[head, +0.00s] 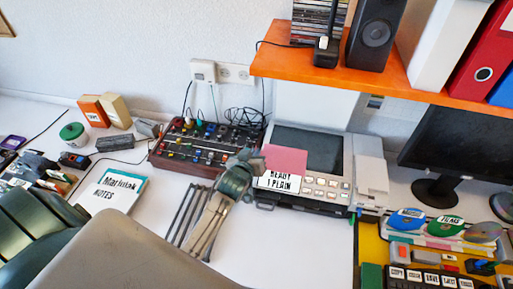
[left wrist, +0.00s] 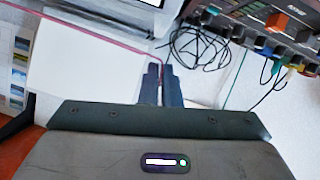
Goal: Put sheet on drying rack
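A pink sheet (head: 286,159) stands upright in front of the dark glass of a copier-like machine (head: 335,205). My left gripper (head: 254,158) is at the sheet's left edge in the head view. In the left wrist view the sheet shows edge-on as a thin pink line (left wrist: 105,38), running between the nearly closed fingers (left wrist: 162,84), so the gripper looks shut on it. Dark parallel bars (head: 183,213), perhaps the drying rack, lie on the white table left of my left forearm, which partly hides them. My right gripper is not in view.
A mixer-like box with knobs (head: 200,148) stands just left of the gripper. An orange shelf (head: 340,72) overhangs at the right. A notes book (head: 112,190) lies at left. Stamps and keys (head: 430,250) fill the right front. Some white table (head: 150,225) is clear.

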